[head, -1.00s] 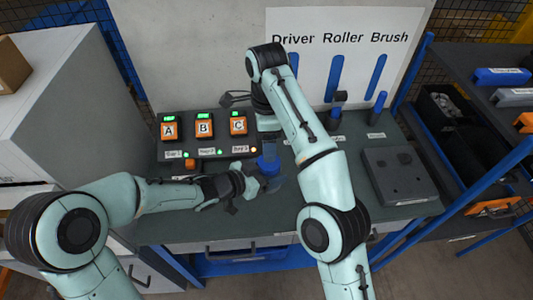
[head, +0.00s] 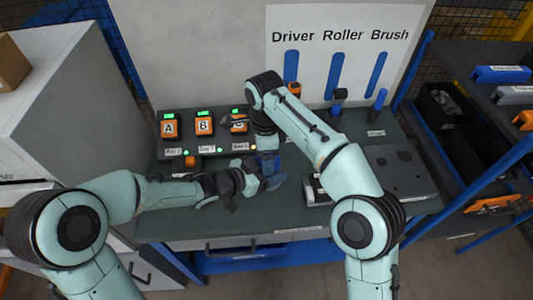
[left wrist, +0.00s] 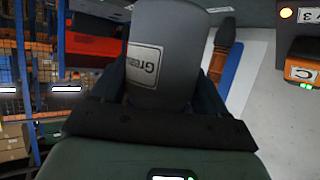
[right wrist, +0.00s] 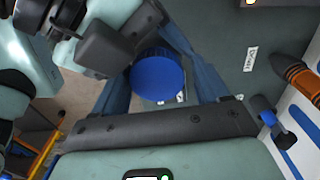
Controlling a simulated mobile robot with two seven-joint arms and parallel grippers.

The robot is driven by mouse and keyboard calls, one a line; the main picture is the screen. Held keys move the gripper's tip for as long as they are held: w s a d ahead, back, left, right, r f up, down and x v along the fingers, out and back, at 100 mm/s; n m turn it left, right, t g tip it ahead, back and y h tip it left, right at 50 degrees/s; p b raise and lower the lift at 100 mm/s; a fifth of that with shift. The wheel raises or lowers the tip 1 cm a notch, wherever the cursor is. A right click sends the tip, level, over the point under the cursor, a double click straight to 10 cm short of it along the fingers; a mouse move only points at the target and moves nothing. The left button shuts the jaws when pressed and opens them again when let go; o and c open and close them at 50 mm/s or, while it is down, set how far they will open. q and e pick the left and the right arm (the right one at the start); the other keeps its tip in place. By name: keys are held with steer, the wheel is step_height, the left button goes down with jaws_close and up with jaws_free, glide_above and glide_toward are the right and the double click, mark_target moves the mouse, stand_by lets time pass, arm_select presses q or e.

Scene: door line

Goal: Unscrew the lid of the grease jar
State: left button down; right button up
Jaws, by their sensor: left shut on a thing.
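The grease jar (left wrist: 165,50) has a grey body with a label in the left wrist view. My left gripper (head: 268,182) is shut on its body and holds it over the bench front. The blue round lid (right wrist: 158,77) shows from above in the right wrist view, between the fingers of my right gripper (right wrist: 160,85). These fingers stand apart on both sides of the lid, and the gripper looks open. In the head view my right gripper (head: 267,160) is just above the left one. The jar is mostly hidden there by both grippers.
Units A (head: 169,126), B and C stand on a dark panel at the back left of the bench. A board with blue strips (head: 337,75) stands behind. A grey box (head: 405,170) lies at the right. The bench front left (head: 170,225) is clear.

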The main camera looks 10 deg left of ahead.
steer(key=shift+w, duration=0.1)
steer(key=c, duration=0.9)
steer(key=n, duration=0.6)
steer(key=shift+d+r+n, duration=0.1)
steer(key=shift+n, duration=0.3)
steer(key=o, duration=1.2)
steer(key=shift+c, duration=0.2)
